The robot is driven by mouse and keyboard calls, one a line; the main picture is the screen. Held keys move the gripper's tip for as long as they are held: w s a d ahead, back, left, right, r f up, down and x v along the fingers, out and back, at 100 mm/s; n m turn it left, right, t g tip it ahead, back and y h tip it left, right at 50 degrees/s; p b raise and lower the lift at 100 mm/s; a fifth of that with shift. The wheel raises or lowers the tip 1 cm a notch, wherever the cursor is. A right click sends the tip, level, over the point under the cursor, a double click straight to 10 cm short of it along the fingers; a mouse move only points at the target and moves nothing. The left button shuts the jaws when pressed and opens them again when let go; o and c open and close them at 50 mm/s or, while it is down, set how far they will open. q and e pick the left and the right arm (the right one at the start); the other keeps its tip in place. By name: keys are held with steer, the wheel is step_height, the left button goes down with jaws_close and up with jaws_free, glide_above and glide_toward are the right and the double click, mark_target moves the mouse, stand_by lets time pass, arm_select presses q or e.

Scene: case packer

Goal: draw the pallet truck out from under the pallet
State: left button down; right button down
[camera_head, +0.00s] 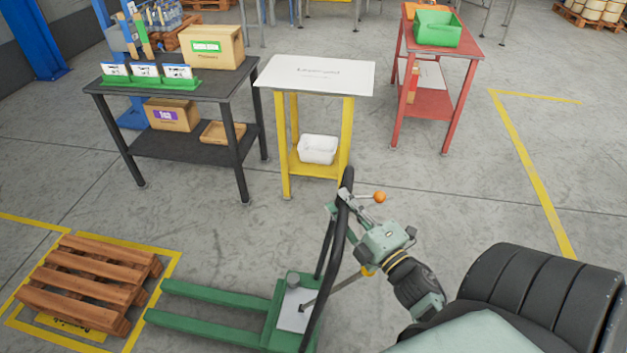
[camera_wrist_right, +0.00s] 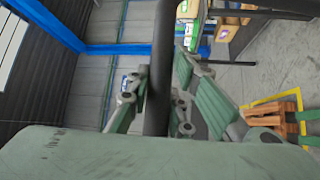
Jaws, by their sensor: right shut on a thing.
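The green pallet truck (camera_head: 270,318) stands on the floor at the lower middle of the head view. Its two forks (camera_head: 205,292) point left, and their tips lie just right of the wooden pallet (camera_head: 92,280), apart from it. My right gripper (camera_head: 352,208) is shut on the truck's black handle (camera_head: 332,255) near its top. In the right wrist view the handle bar (camera_wrist_right: 160,70) runs between the fingers. The pallet sits inside a yellow floor marking and also shows in the right wrist view (camera_wrist_right: 272,112). My left gripper is not in view.
A dark table (camera_head: 172,90) with boxes, a yellow-legged stand (camera_head: 315,78) and a red table (camera_head: 478,50) stand beyond the truck. Grey floor is free between the truck and the red table. A yellow line (camera_head: 530,165) runs along the right.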

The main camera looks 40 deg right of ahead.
steer(key=shift+s+d+r, duration=0.15)
steer(key=shift+s+d, duration=0.3)
steer(key=c, duration=1.9)
jaws_free()
steer(key=shift+w, duration=0.15)
steer(key=o, duration=0.3)
steer(key=shift+s, duration=0.25)
steer(key=shift+o, duration=0.2)
steer(key=shift+s+d, duration=0.1)
steer(key=shift+d, duration=0.1)
steer(key=shift+s, duration=0.1)
steer(key=s+f, duration=0.1)
steer(key=s, duration=1)
steer(key=shift+s+a+f, duration=0.4)
steer(key=shift+a, duration=0.05)
